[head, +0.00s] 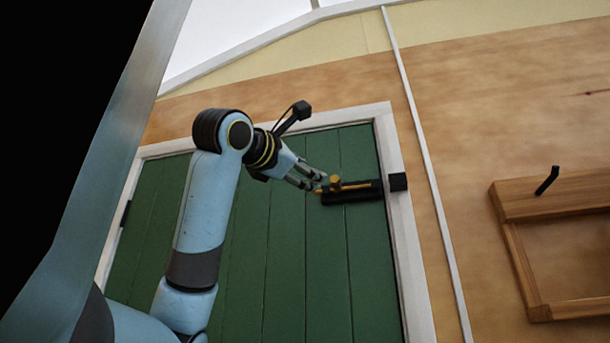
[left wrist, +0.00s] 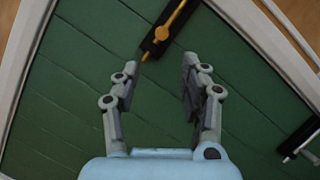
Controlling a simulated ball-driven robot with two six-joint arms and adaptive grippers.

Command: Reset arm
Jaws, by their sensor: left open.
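My left gripper (head: 312,181) is in front of a green door. In the left wrist view the gripper (left wrist: 160,82) is open, with nothing between its fingers. A brass bolt (head: 338,185) on a black latch plate (head: 355,194) is fixed to the door near its right edge. The fingertips are close to the bolt's left end in the head view. In the left wrist view the bolt (left wrist: 170,28) lies beyond the fingertips, and I cannot tell whether a fingertip touches it. My right gripper is not in view.
The green door (head: 300,270) sits in a white frame (head: 407,240), with a black keeper block (head: 398,182) on the frame. To the right, a wooden frame (head: 540,200) with a black handle (head: 547,180) is on the plywood wall (head: 500,100).

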